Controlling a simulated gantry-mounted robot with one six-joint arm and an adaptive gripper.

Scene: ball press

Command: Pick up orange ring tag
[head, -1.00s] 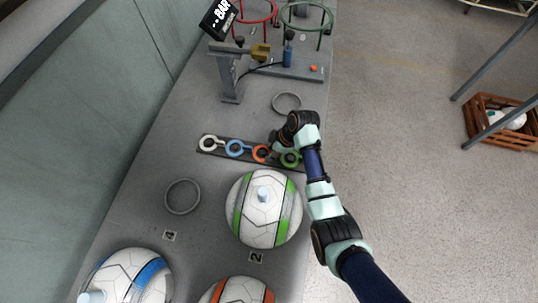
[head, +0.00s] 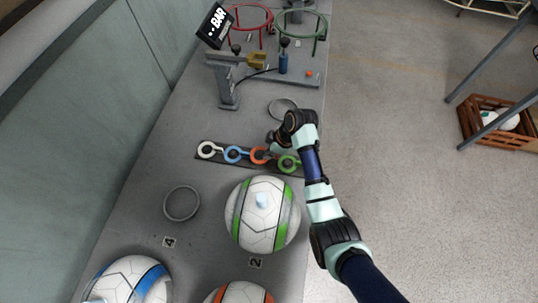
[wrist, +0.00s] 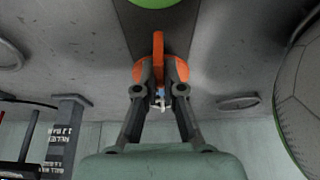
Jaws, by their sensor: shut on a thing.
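The orange ring tag (head: 258,155) is at the dark tag strip (head: 213,161), between the blue ring tag (head: 235,154) and the green ring tag (head: 288,164). In the wrist view the orange ring tag (wrist: 158,52) stands between my fingertips, its tab upright and its round part just behind. My gripper (wrist: 160,92) is shut on the orange ring tag. In the head view my gripper (head: 276,141) is at the strip, partly hidden by my wrist. Whether the tag is clear of the strip, I cannot tell.
A white ring tag (head: 208,150) is at the strip's left end. A ball with green bands (head: 262,228) stands close in front. Grey rings (head: 182,203) lie on the table. A metal stand (head: 228,88) and a pump station (head: 284,62) are behind.

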